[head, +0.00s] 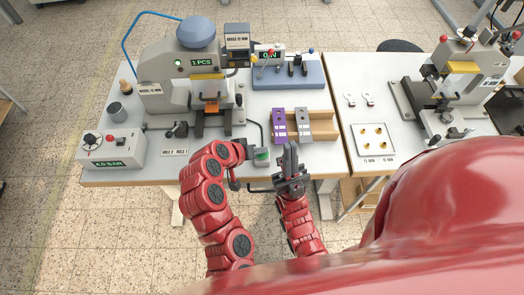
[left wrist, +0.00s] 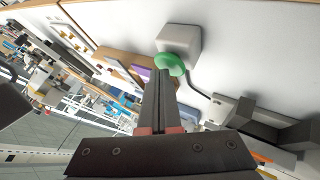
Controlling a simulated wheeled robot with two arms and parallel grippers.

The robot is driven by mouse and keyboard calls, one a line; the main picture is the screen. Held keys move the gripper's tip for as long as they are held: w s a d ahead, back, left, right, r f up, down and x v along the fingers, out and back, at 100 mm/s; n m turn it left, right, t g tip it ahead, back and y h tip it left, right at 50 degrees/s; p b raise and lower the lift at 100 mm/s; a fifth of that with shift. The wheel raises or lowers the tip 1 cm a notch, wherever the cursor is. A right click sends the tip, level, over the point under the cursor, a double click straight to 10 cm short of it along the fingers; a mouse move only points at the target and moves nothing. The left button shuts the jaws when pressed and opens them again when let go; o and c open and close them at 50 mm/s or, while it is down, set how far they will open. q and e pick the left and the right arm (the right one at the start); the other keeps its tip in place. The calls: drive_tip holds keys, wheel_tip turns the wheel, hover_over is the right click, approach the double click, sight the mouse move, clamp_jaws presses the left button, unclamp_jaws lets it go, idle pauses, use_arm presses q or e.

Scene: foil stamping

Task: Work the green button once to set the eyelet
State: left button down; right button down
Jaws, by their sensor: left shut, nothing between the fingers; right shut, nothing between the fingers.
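The green button (head: 262,156) sits on a small pale box near the front edge of the table. In the left wrist view, the round green button (left wrist: 170,64) stands out from its white box (left wrist: 181,40). My left gripper (head: 250,157) is shut and empty, right beside the button. In the left wrist view its closed fingertips (left wrist: 163,75) overlap the button's lower edge; I cannot tell whether they touch it. My right gripper (head: 290,152) is shut and empty, just right of the button. The press (head: 165,85) shows "1 PCS". No eyelet can be made out at the press.
Purple and grey strips (head: 279,125) lie on a wooden holder behind my right gripper. A second table with another press (head: 462,75) and a card of brass eyelets (head: 373,140) stands to the right.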

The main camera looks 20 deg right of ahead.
sight(260, 155)
use_arm(q)
drive_tip(key=shift+f, duration=0.25)
drive_tip(key=shift+r, duration=0.1)
idle(0.4)
drive_tip(key=shift+r+p, duration=0.55)
drive_tip(key=shift+r, duration=0.4)
drive_tip(key=shift+r+p, duration=1.6)
drive_tip(key=shift+r, duration=0.95)
